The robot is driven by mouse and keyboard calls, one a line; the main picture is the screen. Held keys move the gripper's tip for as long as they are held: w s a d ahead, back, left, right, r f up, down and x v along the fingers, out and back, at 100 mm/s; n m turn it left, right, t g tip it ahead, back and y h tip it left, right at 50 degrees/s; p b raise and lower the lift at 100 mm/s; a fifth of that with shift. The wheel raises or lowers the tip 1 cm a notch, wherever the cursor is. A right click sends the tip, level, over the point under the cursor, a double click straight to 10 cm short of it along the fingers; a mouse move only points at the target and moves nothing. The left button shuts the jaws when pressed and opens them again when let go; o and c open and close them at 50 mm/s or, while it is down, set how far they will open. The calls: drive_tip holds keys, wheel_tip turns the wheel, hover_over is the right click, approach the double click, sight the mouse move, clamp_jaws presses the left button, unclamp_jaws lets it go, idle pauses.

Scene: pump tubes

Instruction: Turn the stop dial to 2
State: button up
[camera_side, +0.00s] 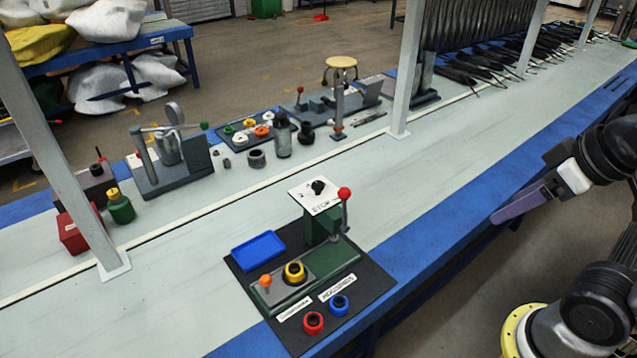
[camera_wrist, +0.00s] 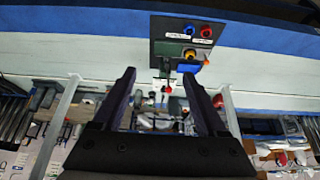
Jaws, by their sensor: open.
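The stop dial (camera_side: 318,187) is a small black knob on a white plate (camera_side: 309,203) marked STOP. The plate sits on top of a green block at the back of the station on a black mat (camera_side: 372,280). The number the dial points to is too small to read. The dial is not clear in the wrist view.
A lever with a red ball (camera_side: 344,194) stands close beside the dial plate. A blue tray (camera_side: 258,251), yellow ring (camera_side: 294,271), orange knob (camera_side: 265,281), red ring (camera_side: 313,322) and blue ring (camera_side: 339,305) are around the station. Grey posts (camera_side: 408,70) rise from the bench.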

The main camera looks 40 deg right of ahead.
drive_tip(key=w+r+m+t, duration=0.2)
drive_tip(key=w+r+m, duration=0.1)
drive_tip(key=w+r, duration=0.5)
drive_tip(key=g+h, duration=0.1)
drive_tip(key=g, duration=0.2)
hover_over(318, 184)
drive_tip(key=s+a, duration=0.2)
drive_tip(key=s, duration=0.3)
wheel_tip(318, 184, down, 18)
drive_tip(key=x, duration=1.2)
drive_tip(key=shift+s+d+f, duration=0.15)
drive_tip(key=shift+d+f, duration=0.1)
drive_tip(key=shift+d, duration=0.2)
clamp_jaws()
